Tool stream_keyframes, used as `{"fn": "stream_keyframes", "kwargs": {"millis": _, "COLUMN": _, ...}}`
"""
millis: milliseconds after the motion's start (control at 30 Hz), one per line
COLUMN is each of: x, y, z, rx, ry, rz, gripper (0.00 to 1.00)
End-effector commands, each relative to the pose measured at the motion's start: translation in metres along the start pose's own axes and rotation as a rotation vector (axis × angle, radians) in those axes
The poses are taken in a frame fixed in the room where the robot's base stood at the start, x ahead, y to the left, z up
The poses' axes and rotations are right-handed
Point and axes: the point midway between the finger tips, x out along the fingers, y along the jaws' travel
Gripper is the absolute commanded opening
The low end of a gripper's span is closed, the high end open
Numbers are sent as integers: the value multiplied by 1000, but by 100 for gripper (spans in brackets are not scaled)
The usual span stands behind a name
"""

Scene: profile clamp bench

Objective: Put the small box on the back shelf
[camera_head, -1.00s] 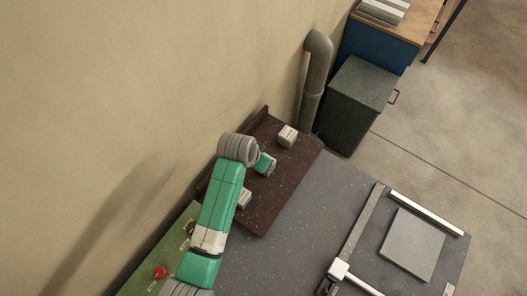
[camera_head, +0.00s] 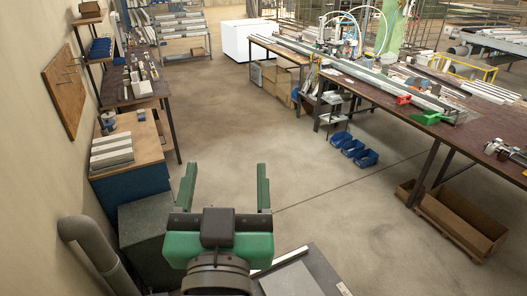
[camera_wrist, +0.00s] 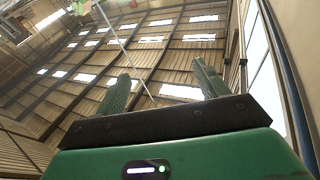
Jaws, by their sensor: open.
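My gripper (camera_head: 226,170) is raised in the head view, its two green fingers wide apart with nothing between them. The wrist view also shows the fingers (camera_wrist: 162,84) apart and empty, against the hall's roof. The dark brown shelf board that bore small pale boxes in the earlier head frame is out of view.
A grey pipe (camera_head: 92,247) and a dark bin (camera_head: 146,232) stand at the lower left. A blue cabinet (camera_head: 128,184) is behind them. Part of the bench's pale grey plate (camera_head: 292,281) shows at the bottom. Open floor (camera_head: 245,130) lies beyond; a long workbench (camera_head: 400,95) stands right.

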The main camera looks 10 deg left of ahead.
Motion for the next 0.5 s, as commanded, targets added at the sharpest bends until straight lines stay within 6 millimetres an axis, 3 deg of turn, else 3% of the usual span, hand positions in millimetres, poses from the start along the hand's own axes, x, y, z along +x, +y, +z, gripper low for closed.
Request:
{"fn": "stream_keyframes", "kwargs": {"millis": 33, "x": -14, "y": 24, "z": -38, "rx": -25, "ry": 100, "rz": 42, "gripper": 73}}
{"fn": "stream_keyframes", "kwargs": {"millis": 100, "x": -35, "y": 49, "z": -81, "rx": -62, "ry": 219, "rz": 90, "gripper": 73}}
{"fn": "stream_keyframes", "kwargs": {"millis": 200, "x": -59, "y": 68, "z": -119, "rx": -101, "ry": 328, "rz": 135, "gripper": 73}}
{"fn": "stream_keyframes", "kwargs": {"millis": 300, "x": -70, "y": 75, "z": -134, "rx": -120, "ry": 375, "rz": 153, "gripper": 73}}
{"fn": "stream_keyframes", "kwargs": {"millis": 500, "x": -71, "y": 75, "z": -136, "rx": -122, "ry": 378, "rz": 154, "gripper": 73}}
